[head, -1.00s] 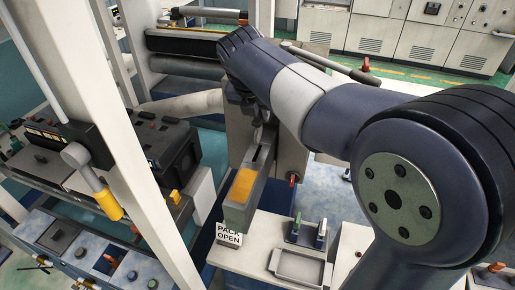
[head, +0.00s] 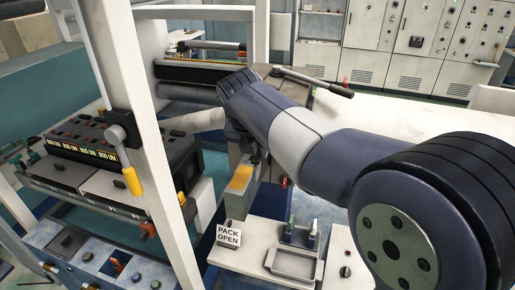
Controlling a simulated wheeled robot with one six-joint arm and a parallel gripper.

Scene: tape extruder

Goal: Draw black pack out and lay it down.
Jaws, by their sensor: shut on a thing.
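My gripper (head: 254,152) points down below the wrist of my arm, at the top of a narrow grey holder with an orange-yellow panel (head: 241,179). It is small and mostly hidden by the wrist. It is shut on what I take to be the black pack, at the holder's mouth. The pack's outline cannot be made out, nor how far it stands out of the holder. A shallow grey tray (head: 271,266) lies empty on the pale bench in front. A "PACK OPEN" sign (head: 228,235) stands beside the holder's foot.
A white post (head: 134,120) with a yellow-handled lever (head: 130,176) rises on the left. Machine rollers (head: 190,92) lie behind my wrist.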

